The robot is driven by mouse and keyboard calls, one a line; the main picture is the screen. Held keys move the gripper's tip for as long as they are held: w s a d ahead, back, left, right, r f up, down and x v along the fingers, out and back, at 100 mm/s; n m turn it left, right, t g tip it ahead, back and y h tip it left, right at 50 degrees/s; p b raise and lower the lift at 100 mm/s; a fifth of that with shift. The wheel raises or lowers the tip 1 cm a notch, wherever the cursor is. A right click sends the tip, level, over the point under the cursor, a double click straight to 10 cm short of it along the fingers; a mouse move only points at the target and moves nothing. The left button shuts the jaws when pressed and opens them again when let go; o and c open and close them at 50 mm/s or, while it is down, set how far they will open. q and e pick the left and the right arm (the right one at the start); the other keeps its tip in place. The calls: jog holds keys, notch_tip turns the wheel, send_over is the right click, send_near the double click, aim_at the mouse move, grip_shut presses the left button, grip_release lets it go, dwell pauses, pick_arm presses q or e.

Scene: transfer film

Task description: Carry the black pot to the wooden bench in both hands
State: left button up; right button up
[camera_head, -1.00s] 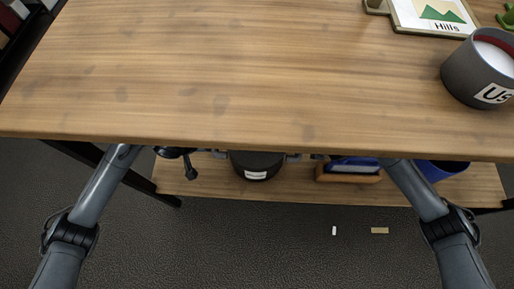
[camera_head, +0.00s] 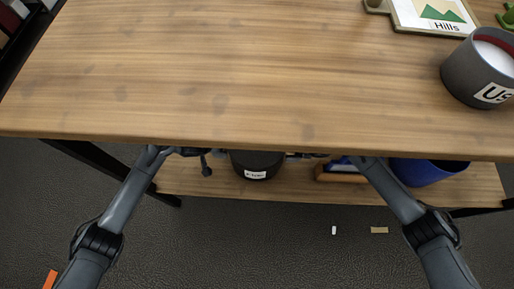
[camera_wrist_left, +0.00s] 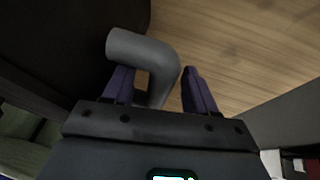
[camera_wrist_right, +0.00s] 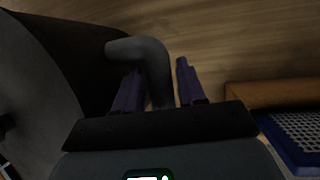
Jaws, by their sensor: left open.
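The black pot (camera_head: 257,165) with a white label stands on the low shelf under the wooden bench top (camera_head: 220,70), its upper part hidden by the top's front edge. In the left wrist view the dark pot body (camera_wrist_left: 60,40) fills the upper left. A bent grey handle (camera_wrist_left: 145,50) lies between the fingers of my left gripper (camera_wrist_left: 158,90), which is open. In the right wrist view the pot (camera_wrist_right: 50,75) is at the left. Its other grey handle (camera_wrist_right: 150,55) lies between the fingers of my right gripper (camera_wrist_right: 158,85), with a gap to one finger.
On the shelf (camera_head: 220,185), a wooden tray (camera_head: 345,175) and a blue bin (camera_head: 428,172) stand right of the pot. A grey container (camera_head: 475,75) and a "Hills" picture (camera_head: 435,15) are on the top's right; its left and middle are clear. Small scraps (camera_head: 379,230) lie on the floor.

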pick_arm(q)
jog(key=shift+w, duration=0.1)
jog(key=shift+c, duration=0.3)
pick_arm(e)
jog(key=shift+a, duration=0.1)
jog(key=shift+c, duration=0.3)
pick_arm(q)
jog(key=c, duration=0.7)
pick_arm(e)
grip_shut()
pick_arm(q)
grip_shut()
pick_arm(e)
jog(key=shift+w, duration=0.1)
